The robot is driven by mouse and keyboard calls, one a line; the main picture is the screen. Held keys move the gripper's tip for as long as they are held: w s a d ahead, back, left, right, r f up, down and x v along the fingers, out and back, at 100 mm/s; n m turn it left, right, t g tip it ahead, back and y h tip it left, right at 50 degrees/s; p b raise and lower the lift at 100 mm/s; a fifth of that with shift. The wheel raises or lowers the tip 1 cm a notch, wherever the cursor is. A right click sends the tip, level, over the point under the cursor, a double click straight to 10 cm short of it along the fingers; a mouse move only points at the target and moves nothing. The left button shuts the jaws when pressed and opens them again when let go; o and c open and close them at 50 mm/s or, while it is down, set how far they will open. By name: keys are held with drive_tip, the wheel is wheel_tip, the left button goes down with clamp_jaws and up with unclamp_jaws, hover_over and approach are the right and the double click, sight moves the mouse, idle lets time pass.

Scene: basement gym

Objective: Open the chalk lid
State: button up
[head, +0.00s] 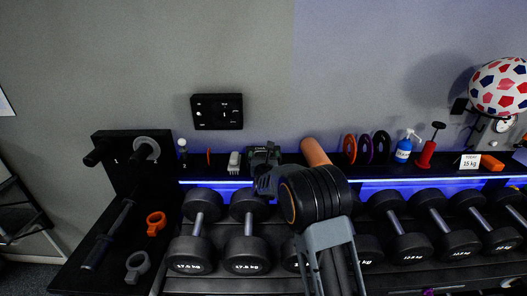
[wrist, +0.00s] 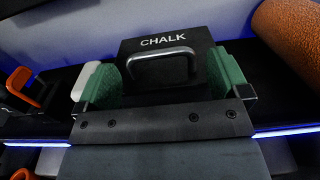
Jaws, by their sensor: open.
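The chalk lid (wrist: 150,43) is a black panel marked CHALK with a curved metal handle (wrist: 160,53). It shows in the middle of the wrist view, and I see no open gap at its visible edges. My gripper (wrist: 163,80) is open, with one green-padded finger to each side of the lid and handle. The handle shows between the fingers with nothing closed on it. In the head view my gripper (head: 264,157) is over the shelf by the wall. It hides most of the chalk box there, and the box's lower part is hidden in the wrist view.
Dumbbells (head: 247,230) fill the rack below the shelf. Discs (head: 365,149), a blue bottle (head: 403,150) and a red pump (head: 428,152) stand further right.

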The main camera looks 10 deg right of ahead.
drive_tip(key=shift+w+d, duration=0.15)
drive_tip(key=shift+w, duration=0.75)
drive_tip(key=c, duration=1)
